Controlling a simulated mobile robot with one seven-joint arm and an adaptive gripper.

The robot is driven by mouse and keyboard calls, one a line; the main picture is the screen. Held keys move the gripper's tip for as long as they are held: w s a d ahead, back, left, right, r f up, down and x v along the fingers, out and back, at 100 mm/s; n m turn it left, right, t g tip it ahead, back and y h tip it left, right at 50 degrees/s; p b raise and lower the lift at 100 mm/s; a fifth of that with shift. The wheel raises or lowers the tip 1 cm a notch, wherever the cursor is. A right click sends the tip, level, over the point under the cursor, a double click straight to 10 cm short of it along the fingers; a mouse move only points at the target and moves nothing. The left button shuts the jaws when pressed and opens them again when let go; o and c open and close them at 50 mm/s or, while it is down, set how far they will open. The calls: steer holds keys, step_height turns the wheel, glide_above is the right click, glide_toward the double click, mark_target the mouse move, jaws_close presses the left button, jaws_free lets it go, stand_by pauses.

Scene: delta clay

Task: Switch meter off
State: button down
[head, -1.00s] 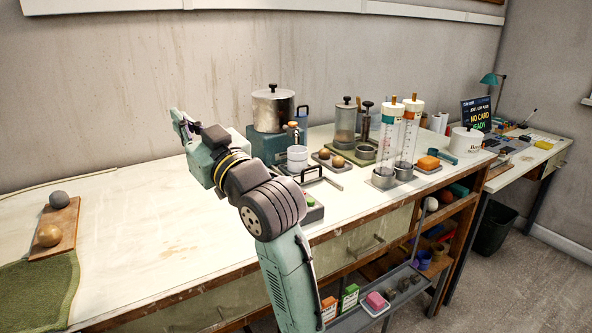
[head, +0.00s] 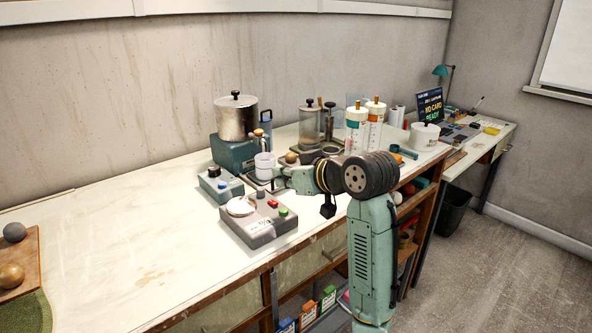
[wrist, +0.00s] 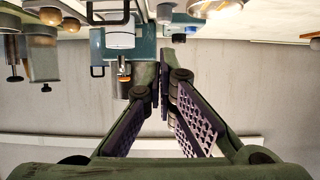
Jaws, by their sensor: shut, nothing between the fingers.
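No label I can read names the meter. A grey box (head: 262,232) with a round white plate, a red button and a green button (head: 283,212) sits near the table's front edge. Behind it is a smaller grey-teal box (head: 220,186) with a black knob and a blue button (head: 223,185). My gripper (head: 277,179) is just right of these boxes, beside a white cup (head: 265,166), and is partly hard to make out. In the wrist view my gripper (wrist: 163,85) is shut and empty, its fingertips together below a teal block.
A metal pot (head: 236,118) on a teal base stands behind. Glass cylinders and white-topped measuring tubes (head: 374,125) stand to the right. A screen (head: 430,105) reading "NO CARD READY" is far right. The left tabletop (head: 110,225) is mostly clear.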

mark_target(273, 203)
steer(key=shift+x, duration=1.05)
step_height(273, 203, down, 2)
steer(key=shift+f+p, duration=0.1)
steer(key=shift+p, duration=0.45)
steer(key=shift+d+f, duration=0.1)
steer(key=shift+f, duration=0.8)
steer(key=shift+f, duration=0.15)
